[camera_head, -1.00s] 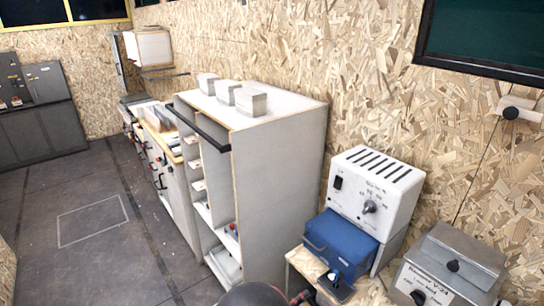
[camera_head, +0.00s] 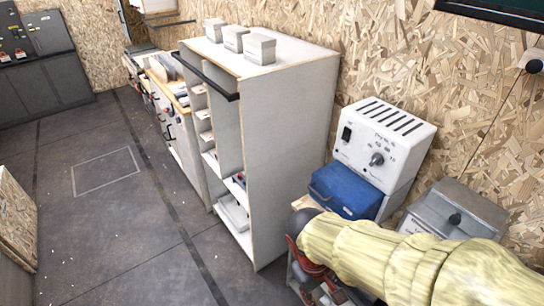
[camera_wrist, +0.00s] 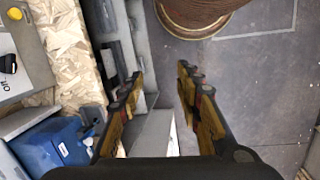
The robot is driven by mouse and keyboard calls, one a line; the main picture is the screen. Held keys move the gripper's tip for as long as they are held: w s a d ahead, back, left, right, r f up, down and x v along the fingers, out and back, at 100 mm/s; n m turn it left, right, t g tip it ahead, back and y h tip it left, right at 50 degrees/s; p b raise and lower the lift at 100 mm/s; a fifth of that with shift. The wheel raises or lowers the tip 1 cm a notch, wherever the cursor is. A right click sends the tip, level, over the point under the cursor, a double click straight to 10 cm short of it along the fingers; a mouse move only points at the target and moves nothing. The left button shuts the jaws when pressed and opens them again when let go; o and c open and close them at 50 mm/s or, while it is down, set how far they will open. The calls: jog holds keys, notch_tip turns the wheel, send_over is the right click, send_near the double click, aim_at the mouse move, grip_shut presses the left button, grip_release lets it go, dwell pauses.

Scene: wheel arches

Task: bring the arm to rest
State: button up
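My gripper (camera_wrist: 160,76) shows in the wrist view with its two yellow-and-black fingers spread apart. Nothing is between the fingertips; grey floor and the side of a pale cabinet show behind them. In the head view, my arm in a pale yellow sleeve reaches in from the lower right, in front of the bench equipment. I cannot make out the fingers clearly in that view. No object is held.
A tall pale cabinet (camera_head: 290,120) with open shelves carries three grey boxes. Right of it are a white device (camera_head: 400,140), a blue case (camera_head: 345,188) and a grey machine (camera_head: 470,205). A brown round object (camera_wrist: 200,12) is near the fingers. Floor (camera_head: 110,220) at left is clear.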

jog(key=d+r+m+t+y, duration=0.1)
jog(key=d+r+m+t, duration=0.2)
jog(key=r, duration=0.5)
jog(key=s+d+r+m+t+y, duration=0.1)
jog(key=d+r+m+t, duration=0.1)
jog(key=r, duration=0.6)
jog(key=shift+d+m+t, duration=0.4)
jog(key=shift+d+t, duration=0.1)
jog(key=shift+d, duration=0.5)
